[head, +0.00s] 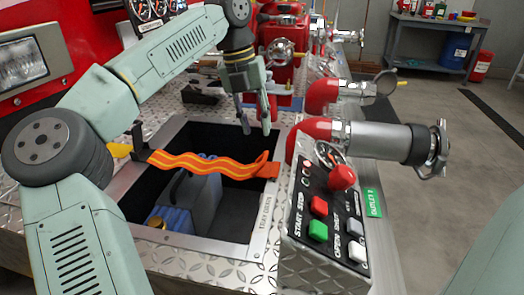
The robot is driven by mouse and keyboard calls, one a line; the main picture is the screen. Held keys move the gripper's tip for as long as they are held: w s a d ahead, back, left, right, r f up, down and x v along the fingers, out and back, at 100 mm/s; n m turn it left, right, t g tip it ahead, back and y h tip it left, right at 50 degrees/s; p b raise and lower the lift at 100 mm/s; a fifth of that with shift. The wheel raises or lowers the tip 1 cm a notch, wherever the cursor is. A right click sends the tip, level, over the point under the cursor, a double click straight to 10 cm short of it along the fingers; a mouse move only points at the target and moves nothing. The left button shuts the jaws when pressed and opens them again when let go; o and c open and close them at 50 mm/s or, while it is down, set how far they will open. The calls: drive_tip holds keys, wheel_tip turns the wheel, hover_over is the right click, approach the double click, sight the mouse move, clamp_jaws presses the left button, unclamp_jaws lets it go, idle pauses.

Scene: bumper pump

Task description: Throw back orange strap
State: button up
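The orange strap (200,164) with yellow stripes lies across the open black compartment (240,215) in the diamond-plate bumper. Its left end meets a dark latch piece near the compartment's left rim. Its right end rests at the right rim, with a small raised fold there. My gripper (257,129) hangs above the far right part of the compartment, a little beyond the strap's right end. Its fingers point down and are apart, with nothing seen between them. The gripper appears clear of the strap.
A blue container (188,195) sits inside the compartment. A control panel (325,210) with a red knob and coloured buttons stands at right. Red and silver pipe outlets (380,142) stick out to the right. A red pump part (283,40) stands behind my gripper.

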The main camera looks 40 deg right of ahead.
drive_tip(key=x, duration=0.8)
clamp_jaws()
drive_tip(key=shift+s, duration=0.1)
idle(0.6)
